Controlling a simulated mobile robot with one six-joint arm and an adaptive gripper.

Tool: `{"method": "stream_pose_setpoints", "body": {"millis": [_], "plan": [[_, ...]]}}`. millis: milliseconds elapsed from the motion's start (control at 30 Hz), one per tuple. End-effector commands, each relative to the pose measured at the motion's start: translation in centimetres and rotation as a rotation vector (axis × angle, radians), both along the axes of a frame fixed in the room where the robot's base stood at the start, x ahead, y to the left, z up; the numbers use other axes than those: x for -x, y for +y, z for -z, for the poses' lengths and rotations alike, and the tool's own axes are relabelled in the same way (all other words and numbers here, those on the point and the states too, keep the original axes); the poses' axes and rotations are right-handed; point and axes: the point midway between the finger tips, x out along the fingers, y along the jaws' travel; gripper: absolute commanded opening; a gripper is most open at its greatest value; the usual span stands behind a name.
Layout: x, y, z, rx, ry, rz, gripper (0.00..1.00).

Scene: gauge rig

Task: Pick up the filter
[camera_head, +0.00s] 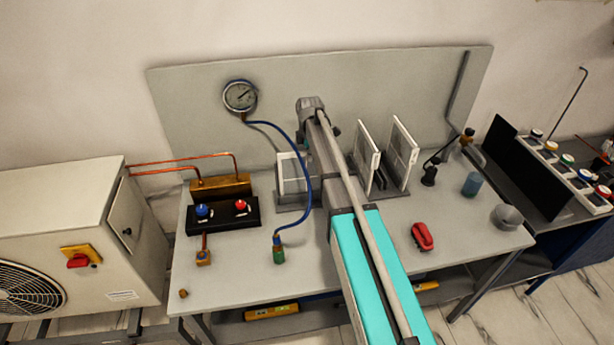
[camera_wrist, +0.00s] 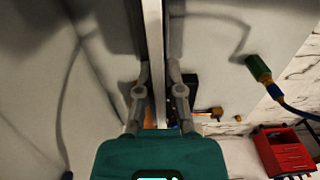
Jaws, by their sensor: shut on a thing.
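Several white-framed filter panels stand on edge on the bench. One filter (camera_head: 293,172) is at the left, partly hidden behind my arm and a blue hose. Two other filters, a middle one (camera_head: 366,150) and a right one (camera_head: 403,153), stand upright to the right of my arm. In the wrist view my gripper (camera_wrist: 158,72) is shut on the thin white edge of a filter (camera_wrist: 153,35), with one finger on each side. In the head view my arm hides the fingers, so I cannot tell for certain which filter is held.
A pressure gauge (camera_head: 240,96) hangs on the back panel, with a blue hose (camera_head: 305,150) running down to the bench (camera_head: 330,270). A valve block with blue and red knobs (camera_head: 222,213) is left. A red object (camera_head: 422,236) and a grey cup (camera_head: 507,216) are right.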

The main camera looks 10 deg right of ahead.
Motion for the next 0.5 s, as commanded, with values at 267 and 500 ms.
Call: {"method": "stream_pose_setpoints", "body": {"millis": [267, 500], "plan": [[0.0, 0.01, -0.11, 0.0, 0.0, 0.0, 0.0], [0.0, 0.01, -0.94, 0.0, 0.0, 0.0, 0.0]]}}
